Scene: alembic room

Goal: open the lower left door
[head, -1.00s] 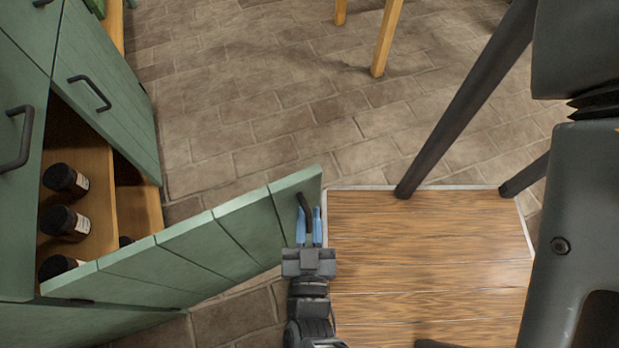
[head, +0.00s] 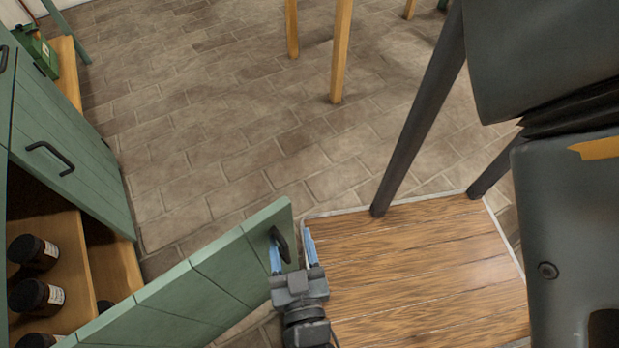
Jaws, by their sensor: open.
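The green plank door (head: 200,291) of the low cabinet stands swung wide open, its free edge toward the middle of the head view. Its dark curved handle (head: 282,245) sits near that free edge. My gripper (head: 292,252) is at the handle with its blue fingers spread apart. The left finger is by the handle and overlaps it in the picture; I cannot tell if they touch. The right finger is clear of it. Behind the door, dark labelled jars (head: 38,296) stand on wooden shelves in the open cabinet.
A shut green door with a dark handle (head: 50,158) is on the cabinet at the left. A wooden platform (head: 420,270) lies at the lower right. Wooden legs (head: 341,50) stand at the top. The brick floor (head: 220,130) between is clear.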

